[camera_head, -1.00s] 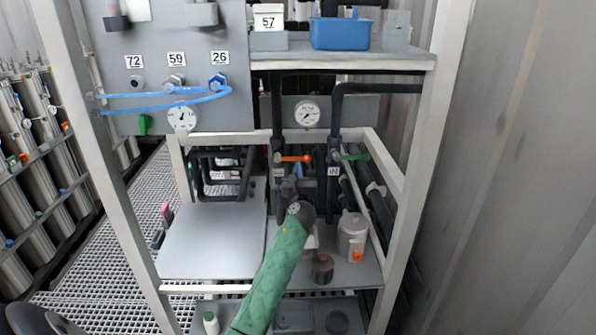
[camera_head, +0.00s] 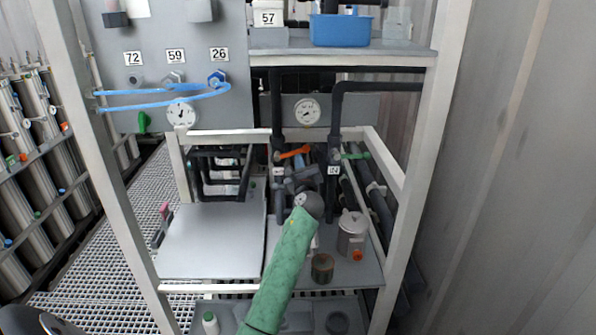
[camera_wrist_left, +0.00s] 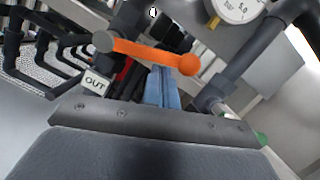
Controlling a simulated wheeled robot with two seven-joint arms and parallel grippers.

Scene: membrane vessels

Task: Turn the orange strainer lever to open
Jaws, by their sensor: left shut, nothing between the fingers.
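The orange strainer lever (camera_head: 293,153) sits on a dark vertical pipe in the middle of the rack in the head view, its right end tilted up. In the left wrist view the orange lever (camera_wrist_left: 150,52) runs from a grey pivot at its left to a round knob at its right. My left gripper (camera_head: 300,176) is at the end of the green-sleeved arm, just below the lever, partly hidden by its own wrist. In the wrist view its shut, empty fingers (camera_wrist_left: 165,85) point up close to the lever near the knob; I cannot tell whether they touch. My right gripper is not in view.
An "OUT" label (camera_wrist_left: 95,82) hangs below the orange lever's pivot. A pressure gauge (camera_head: 307,112) is above. A grey canister (camera_head: 352,236) and a brown-topped jar (camera_head: 322,267) stand on the shelf. Rack posts flank the space.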

